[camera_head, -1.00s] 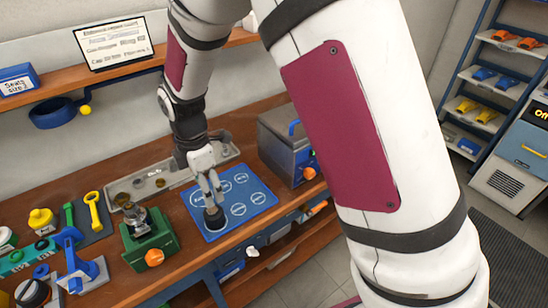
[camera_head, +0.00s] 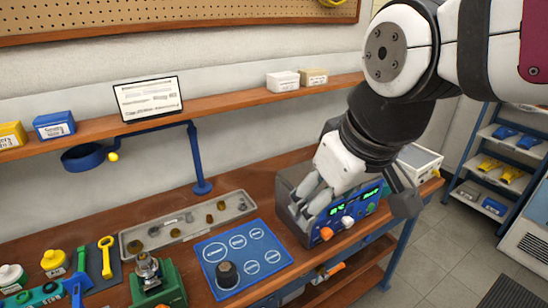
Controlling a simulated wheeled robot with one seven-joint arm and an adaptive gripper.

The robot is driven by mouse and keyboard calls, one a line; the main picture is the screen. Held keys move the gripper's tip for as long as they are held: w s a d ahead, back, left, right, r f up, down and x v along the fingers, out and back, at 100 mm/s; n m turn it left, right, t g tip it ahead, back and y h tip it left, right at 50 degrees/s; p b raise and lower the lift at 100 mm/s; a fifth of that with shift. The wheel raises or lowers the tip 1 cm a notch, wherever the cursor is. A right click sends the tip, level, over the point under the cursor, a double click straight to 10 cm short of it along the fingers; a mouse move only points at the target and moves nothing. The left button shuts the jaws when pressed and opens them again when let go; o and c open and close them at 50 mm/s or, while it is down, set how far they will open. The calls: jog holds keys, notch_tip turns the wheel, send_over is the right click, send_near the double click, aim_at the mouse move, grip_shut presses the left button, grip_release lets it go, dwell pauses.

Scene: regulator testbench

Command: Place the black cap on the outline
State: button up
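The black cap (camera_head: 227,274) stands upright on the blue mat (camera_head: 215,236) in the head view, at its near-left corner. No outline ring shows clearly around it, and what lies under it is hidden. Several white outlines on the mat are bare.
The grey instrument box (camera_head: 290,203) with a blue front and knobs stands right of the mat. A grey parts tray (camera_head: 165,222) lies behind the mat. A green fixture (camera_head: 170,290) stands at the left. A blue post with a ring (camera_head: 197,160) rises behind.

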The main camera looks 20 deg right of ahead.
jog(key=shift+s+d+r+m+t, duration=0.15)
jog(key=shift+s+d+m, duration=0.1)
jog(key=shift+s+m, duration=0.4)
jog(key=shift+s+d+r+m+t, duration=0.1)
jog(key=shift+s+d+m, duration=0.25)
jog(key=shift+s, duration=0.45)
jog(key=shift+s+d+r+m+t, duration=0.1)
jog(key=shift+s+d+m+t, duration=0.1)
jog(key=shift+s+m, duration=0.45)
